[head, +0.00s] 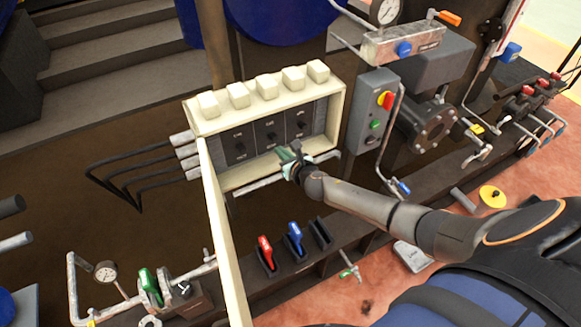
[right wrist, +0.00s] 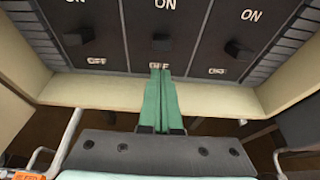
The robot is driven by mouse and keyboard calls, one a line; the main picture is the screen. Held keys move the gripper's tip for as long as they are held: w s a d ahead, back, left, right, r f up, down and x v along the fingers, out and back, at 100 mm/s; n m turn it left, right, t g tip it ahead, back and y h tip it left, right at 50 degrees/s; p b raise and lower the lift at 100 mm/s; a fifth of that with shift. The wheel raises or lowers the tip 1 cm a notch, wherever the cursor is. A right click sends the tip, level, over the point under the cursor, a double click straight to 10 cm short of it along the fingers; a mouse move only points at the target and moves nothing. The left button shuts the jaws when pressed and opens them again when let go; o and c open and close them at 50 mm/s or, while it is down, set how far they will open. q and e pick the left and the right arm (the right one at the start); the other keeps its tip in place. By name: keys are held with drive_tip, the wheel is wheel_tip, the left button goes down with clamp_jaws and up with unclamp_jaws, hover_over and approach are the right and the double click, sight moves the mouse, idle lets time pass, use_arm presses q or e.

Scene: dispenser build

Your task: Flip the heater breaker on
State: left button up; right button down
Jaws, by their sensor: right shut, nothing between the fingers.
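A cream breaker box (head: 196,118) with its door (head: 222,245) swung open holds three dark breakers side by side. In the right wrist view the left switch (right wrist: 78,38), middle switch (right wrist: 162,43) and right switch (right wrist: 240,50) are black knobs between ON above and OFF below; each sits nearer OFF. Which breaker is the heater's cannot be read. My right gripper (head: 287,155) is at the box's lower front. In the right wrist view its green fingers (right wrist: 160,72) are shut and empty, their tips over the middle OFF label, just below the middle switch. My left gripper is not in view.
A grey control box (head: 368,115) with a red-yellow knob and buttons stands right of the breaker box. A pipe (head: 265,180) runs below it. Red (head: 265,250) and blue (head: 295,238) handles stand lower down. The open door bounds the left side.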

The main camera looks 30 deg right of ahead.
drive_tip(key=r+p+v, duration=0.1)
drive_tip(key=p+v, duration=0.3)
drive_tip(key=v, duration=0.5)
drive_tip(key=shift+r+p, duration=0.3)
